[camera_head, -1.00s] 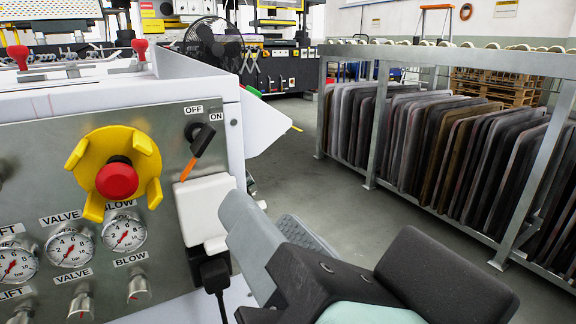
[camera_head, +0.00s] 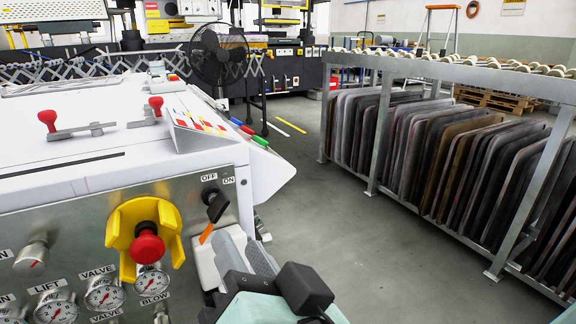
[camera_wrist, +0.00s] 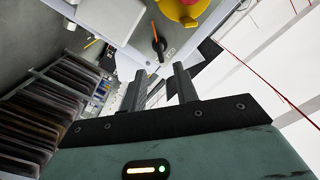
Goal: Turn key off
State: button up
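The key (camera_head: 216,206) is a black handle on the steel control panel, just below the OFF and ON labels, and it leans toward the ON side. An orange tag (camera_head: 206,233) hangs below it. The key also shows in the wrist view (camera_wrist: 159,43), beyond my fingertips. My gripper (camera_head: 246,260) is below and to the right of the key in the head view. In the wrist view my gripper (camera_wrist: 158,77) has its two dark fingers apart with nothing between them. It appears clear of the key.
A yellow-collared red emergency button (camera_head: 147,245) sits left of the key. A white box (camera_head: 208,262) juts from the panel below it. Gauges (camera_head: 104,294) line the lower panel. A rack of dark screens (camera_head: 430,150) stands right, with open floor between.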

aim_at(221, 213)
jog(key=p+x, duration=0.3)
jog(key=x, duration=0.3)
jog(key=shift+w+a, duration=0.1)
jog(key=shift+w, duration=0.25)
jog(key=shift+x, duration=0.85)
grip_shut()
